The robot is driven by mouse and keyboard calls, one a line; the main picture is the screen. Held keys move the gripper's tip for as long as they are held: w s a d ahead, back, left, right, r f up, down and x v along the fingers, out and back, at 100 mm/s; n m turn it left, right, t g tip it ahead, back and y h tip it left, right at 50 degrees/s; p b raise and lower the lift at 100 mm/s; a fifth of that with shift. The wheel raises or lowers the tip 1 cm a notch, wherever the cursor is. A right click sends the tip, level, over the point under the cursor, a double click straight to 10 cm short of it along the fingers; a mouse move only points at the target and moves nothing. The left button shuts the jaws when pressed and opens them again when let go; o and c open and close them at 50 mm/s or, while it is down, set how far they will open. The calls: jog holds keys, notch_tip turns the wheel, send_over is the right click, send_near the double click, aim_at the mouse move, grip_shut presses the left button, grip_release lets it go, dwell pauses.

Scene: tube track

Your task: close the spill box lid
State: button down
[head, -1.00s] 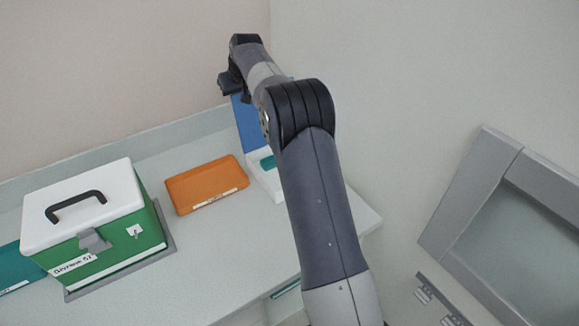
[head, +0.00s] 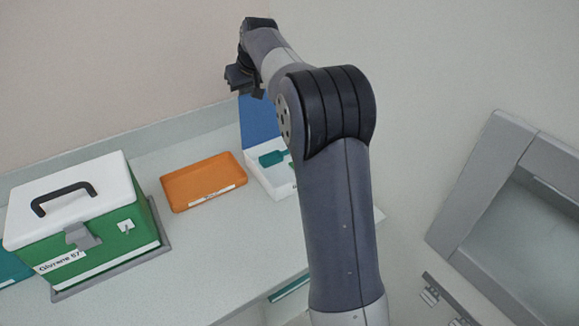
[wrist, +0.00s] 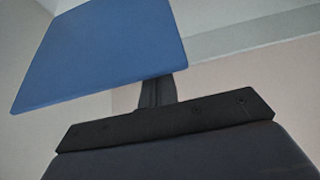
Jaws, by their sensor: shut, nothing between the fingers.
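The spill box (head: 283,186) is a white box at the back of the counter, partly hidden by my arm. Its blue lid (head: 262,122) stands open, raised at the box's back side. A teal item (head: 272,158) lies inside the box. My gripper (head: 243,84) is above the lid's upper edge in the head view, shut and empty. In the wrist view the blue lid (wrist: 105,48) fills the upper left, beyond the shut fingers (wrist: 156,92). I cannot tell whether the fingers touch the lid.
An orange tray (head: 203,184) lies left of the spill box. A green box with a white lid and black handle (head: 64,197) stands farther left on a grey base. A grey-framed unit (head: 520,200) is at the right. The counter's front middle is clear.

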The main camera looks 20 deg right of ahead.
jog(key=shift+s+r, duration=0.1)
jog(key=shift+s, duration=0.1)
notch_tip(320, 180, up, 8)
jog(key=p, duration=0.7)
jog(key=shift+p, duration=0.35)
notch_tip(320, 180, down, 8)
jog(key=b, duration=0.7)
jog(key=shift+w, duration=0.3)
